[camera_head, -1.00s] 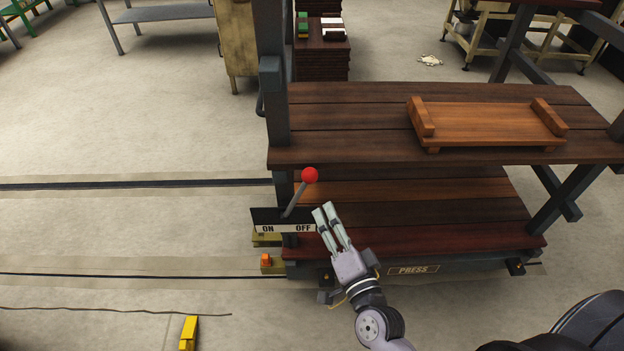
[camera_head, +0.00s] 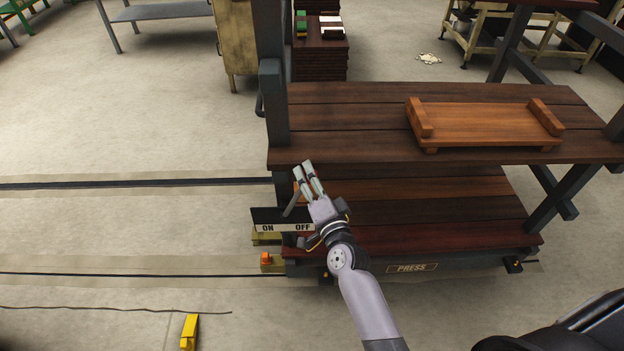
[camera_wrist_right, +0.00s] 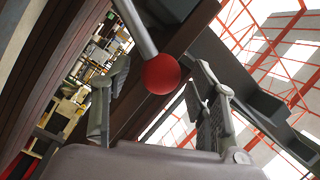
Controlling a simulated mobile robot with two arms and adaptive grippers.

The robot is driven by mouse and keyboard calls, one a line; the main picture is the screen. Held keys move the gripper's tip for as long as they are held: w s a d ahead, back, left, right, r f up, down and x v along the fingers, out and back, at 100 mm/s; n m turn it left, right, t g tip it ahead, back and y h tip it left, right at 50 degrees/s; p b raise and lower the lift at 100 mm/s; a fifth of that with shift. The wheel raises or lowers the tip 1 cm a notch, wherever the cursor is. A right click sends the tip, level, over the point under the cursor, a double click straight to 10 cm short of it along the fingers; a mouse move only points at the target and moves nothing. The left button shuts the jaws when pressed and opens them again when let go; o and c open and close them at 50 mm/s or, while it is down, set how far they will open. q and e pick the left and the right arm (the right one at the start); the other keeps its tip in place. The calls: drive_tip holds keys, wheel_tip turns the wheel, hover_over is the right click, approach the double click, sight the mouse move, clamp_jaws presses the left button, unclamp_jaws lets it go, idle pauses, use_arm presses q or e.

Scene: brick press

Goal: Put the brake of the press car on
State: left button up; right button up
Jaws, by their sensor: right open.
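The brake lever (camera_head: 291,206) rises from a black-and-white plate (camera_head: 282,227) marked ON at left and OFF at right, on the left end of the press car (camera_head: 400,213). Its grey shaft leans right, toward OFF. My right gripper (camera_head: 303,167) hides the lever's top in the head view. In the right wrist view the red knob (camera_wrist_right: 161,74) hangs between my open right fingers, apart from both as far as I can tell. My left gripper is out of view.
A wooden tray (camera_head: 485,121) sits on the car's upper shelf. A dark post (camera_head: 273,105) stands just behind the lever. An orange block (camera_head: 266,258) is at the car's lower left. Rails (camera_head: 130,183) cross clear floor at left. A yellow object (camera_head: 188,332) lies in front.

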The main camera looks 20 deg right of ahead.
drive_tip(key=shift+c, duration=0.4)
clamp_jaws()
idle(0.4)
